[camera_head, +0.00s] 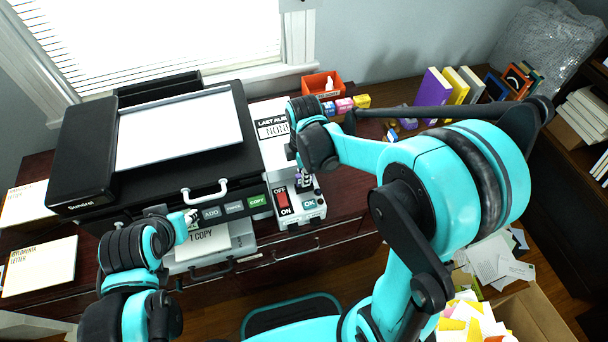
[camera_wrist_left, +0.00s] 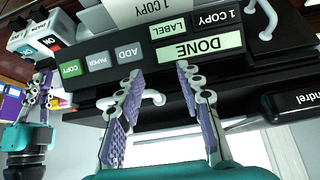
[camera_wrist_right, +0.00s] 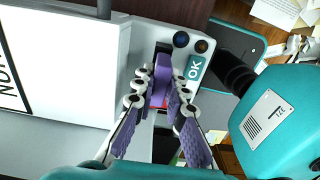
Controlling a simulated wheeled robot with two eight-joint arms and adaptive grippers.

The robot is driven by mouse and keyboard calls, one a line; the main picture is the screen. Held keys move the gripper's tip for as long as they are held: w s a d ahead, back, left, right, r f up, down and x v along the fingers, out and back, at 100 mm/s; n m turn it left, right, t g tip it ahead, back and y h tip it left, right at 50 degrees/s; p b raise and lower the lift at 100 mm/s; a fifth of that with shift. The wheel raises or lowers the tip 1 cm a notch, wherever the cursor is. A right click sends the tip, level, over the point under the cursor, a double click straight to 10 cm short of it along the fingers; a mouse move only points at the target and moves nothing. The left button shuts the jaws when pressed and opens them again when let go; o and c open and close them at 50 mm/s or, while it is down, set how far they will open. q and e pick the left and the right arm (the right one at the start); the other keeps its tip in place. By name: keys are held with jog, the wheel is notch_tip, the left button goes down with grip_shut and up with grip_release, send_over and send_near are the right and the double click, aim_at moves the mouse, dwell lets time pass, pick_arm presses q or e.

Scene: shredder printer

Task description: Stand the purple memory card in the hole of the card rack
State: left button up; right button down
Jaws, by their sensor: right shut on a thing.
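The purple memory card (camera_wrist_right: 162,82) is in my right gripper (camera_wrist_right: 162,88), between its two fingertips in the right wrist view. The gripper points down over the white control unit (camera_head: 312,212), beside the OK button (camera_wrist_right: 195,68). A dark slot (camera_wrist_right: 164,47) lies just beyond the card; I cannot tell whether the card touches it. In the head view the right gripper (camera_head: 305,181) mostly hides the card. Small coloured blocks (camera_head: 345,105) stand on the desk behind; I cannot tell whether they belong to the card rack. My left gripper (camera_wrist_left: 158,72) is open and empty at the printer's front panel.
The black printer (camera_head: 248,160) fills the left of the desk, with a white handle (camera_head: 205,190) in front. An orange bin (camera_head: 322,84) stands behind the blocks. Upright books (camera_head: 436,92) stand further right. A carton of paper (camera_head: 530,318) is on the floor.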

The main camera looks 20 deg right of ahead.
dwell(0.3)
jog(key=shift+r+p, duration=1.55)
jog(key=shift+r, duration=0.45)
jog(key=shift+f, duration=0.1)
